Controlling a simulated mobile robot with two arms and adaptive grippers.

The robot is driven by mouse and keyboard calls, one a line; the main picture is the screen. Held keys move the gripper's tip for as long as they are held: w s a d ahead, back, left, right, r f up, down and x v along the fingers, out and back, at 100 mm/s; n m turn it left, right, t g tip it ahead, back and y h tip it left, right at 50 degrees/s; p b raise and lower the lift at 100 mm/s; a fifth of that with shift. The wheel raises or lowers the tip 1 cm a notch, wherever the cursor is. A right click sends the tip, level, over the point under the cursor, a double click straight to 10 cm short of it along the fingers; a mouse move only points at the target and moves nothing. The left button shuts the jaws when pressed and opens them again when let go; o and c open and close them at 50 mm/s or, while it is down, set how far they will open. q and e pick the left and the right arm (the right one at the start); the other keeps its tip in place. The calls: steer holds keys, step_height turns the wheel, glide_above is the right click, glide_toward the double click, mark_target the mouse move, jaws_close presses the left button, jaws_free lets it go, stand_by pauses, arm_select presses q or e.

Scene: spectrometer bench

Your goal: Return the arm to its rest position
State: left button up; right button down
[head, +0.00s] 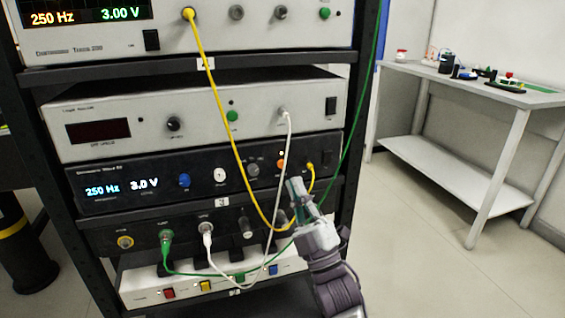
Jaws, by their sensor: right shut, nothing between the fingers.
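My right gripper (303,200) is shut and empty, in front of the right part of the instrument rack (350,150). Its fingertips point up and left, just below the yellow plug at the right of the black generator (130,190), which reads 250 Hz and 3.0 V. Whether the fingers touch the yellow cable (222,125) beside them cannot be told. The arm comes in from the bottom. My left gripper is out of view.
The yellow cable loops from the top instrument (110,40) to the black generator. White (288,150) and green (362,100) cables hang near my gripper. A white side table (500,95) with small items stands at the right. The floor between is clear.

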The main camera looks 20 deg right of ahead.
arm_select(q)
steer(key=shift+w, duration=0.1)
